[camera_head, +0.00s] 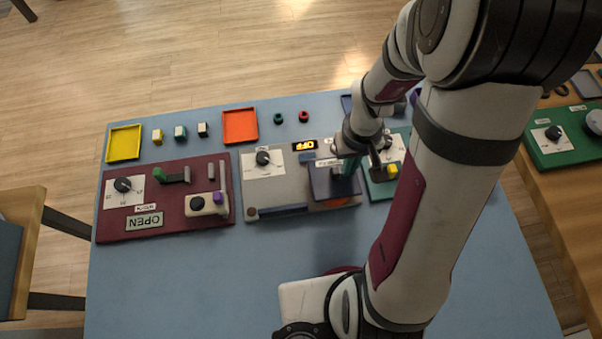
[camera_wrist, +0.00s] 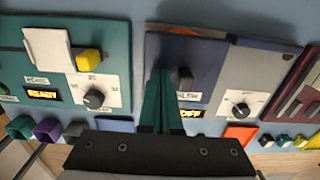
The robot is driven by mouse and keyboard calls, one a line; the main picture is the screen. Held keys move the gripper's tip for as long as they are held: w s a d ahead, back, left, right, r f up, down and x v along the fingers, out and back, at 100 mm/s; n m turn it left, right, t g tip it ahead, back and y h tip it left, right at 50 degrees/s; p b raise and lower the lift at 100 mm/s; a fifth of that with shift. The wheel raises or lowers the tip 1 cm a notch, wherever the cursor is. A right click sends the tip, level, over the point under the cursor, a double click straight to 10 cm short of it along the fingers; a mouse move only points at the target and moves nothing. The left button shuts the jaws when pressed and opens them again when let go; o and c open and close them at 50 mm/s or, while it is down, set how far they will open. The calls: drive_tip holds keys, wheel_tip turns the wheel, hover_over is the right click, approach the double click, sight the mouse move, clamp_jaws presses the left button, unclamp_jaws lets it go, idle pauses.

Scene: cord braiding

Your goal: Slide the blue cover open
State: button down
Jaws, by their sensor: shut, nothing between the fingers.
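The blue cover (camera_head: 320,184) is a dark blue plate on the grey panel (camera_head: 271,186). In the head view, part of an orange round thing (camera_head: 336,202) shows at its near edge. In the wrist view the cover (camera_wrist: 207,59) carries a small dark knob (camera_wrist: 185,77). My gripper (camera_head: 349,168) is over the cover. In the wrist view its teal fingers (camera_wrist: 160,74) are shut and empty, just left of the knob. I cannot tell whether they touch the knob or the cover. My wrist hides part of the cover in the head view.
The grey panel also has a black dial (camera_head: 263,158) and a lit display (camera_head: 305,145). A maroon panel (camera_head: 170,173) stands to the left and a teal panel (camera_head: 379,189) close on the right. Trays and small blocks lie behind. The near table is clear.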

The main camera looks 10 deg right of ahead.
drive_tip(key=shift+a, duration=5.7)
drive_tip(key=shift+d, duration=0.15)
drive_tip(key=shift+d, duration=0.5)
wheel_tip(320, 180, up, 11)
